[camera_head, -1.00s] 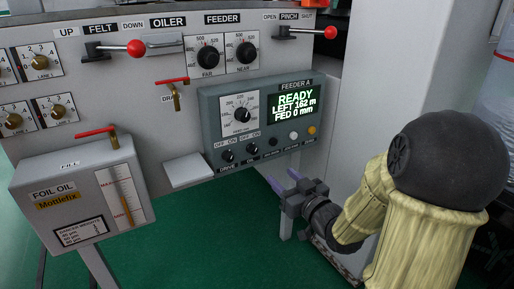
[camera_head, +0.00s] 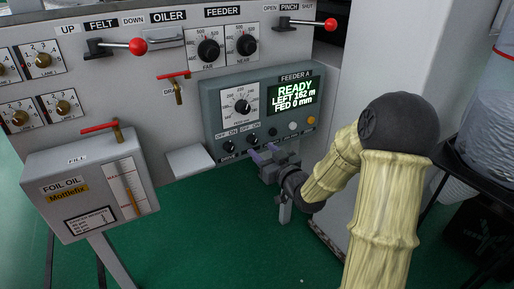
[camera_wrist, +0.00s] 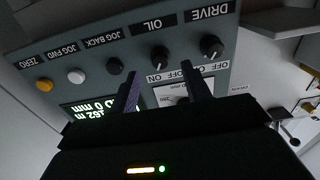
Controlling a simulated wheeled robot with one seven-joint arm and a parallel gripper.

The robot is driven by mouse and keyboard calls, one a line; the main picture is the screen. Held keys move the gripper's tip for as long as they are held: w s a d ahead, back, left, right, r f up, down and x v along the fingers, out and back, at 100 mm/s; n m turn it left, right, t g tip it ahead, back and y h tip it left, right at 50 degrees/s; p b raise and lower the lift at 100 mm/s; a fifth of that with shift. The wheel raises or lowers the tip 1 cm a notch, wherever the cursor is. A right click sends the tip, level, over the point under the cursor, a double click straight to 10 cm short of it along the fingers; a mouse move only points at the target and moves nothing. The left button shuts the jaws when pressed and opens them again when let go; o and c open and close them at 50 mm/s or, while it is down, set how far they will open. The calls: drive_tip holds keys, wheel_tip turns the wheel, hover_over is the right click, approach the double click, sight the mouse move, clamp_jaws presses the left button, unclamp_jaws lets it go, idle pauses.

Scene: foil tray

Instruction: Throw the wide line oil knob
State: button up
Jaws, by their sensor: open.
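The oil knob (camera_wrist: 160,57) is a small black rotary knob with a white pointer line, labelled OIL and with OFF and ON beside it. It also shows on the front of the grey-blue Feeder A panel (camera_head: 212,118) in the head view, as the right one of two black knobs (camera_head: 252,139). My gripper (camera_head: 262,150) is open and empty, just below and in front of this knob. In the wrist view, its two dark purple fingers (camera_wrist: 161,76) point at the panel, and the oil knob appears between and just beyond their tips. No contact is visible.
The similar drive knob (camera_wrist: 211,46) sits close beside the oil knob. A jog back button (camera_wrist: 115,66) is on the other side. A grey shelf (camera_head: 190,160) juts out left of the panel. The foil oil tank (camera_head: 85,190) stands farther left. Green floor below is clear.

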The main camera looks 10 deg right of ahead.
sight(255, 143)
drive_tip(key=b+x, duration=0.1)
drive_tip(key=x, duration=0.3)
drive_tip(key=shift+w+a, duration=0.1)
drive_tip(key=shift+w, duration=0.1)
drive_tip(key=c, duration=1)
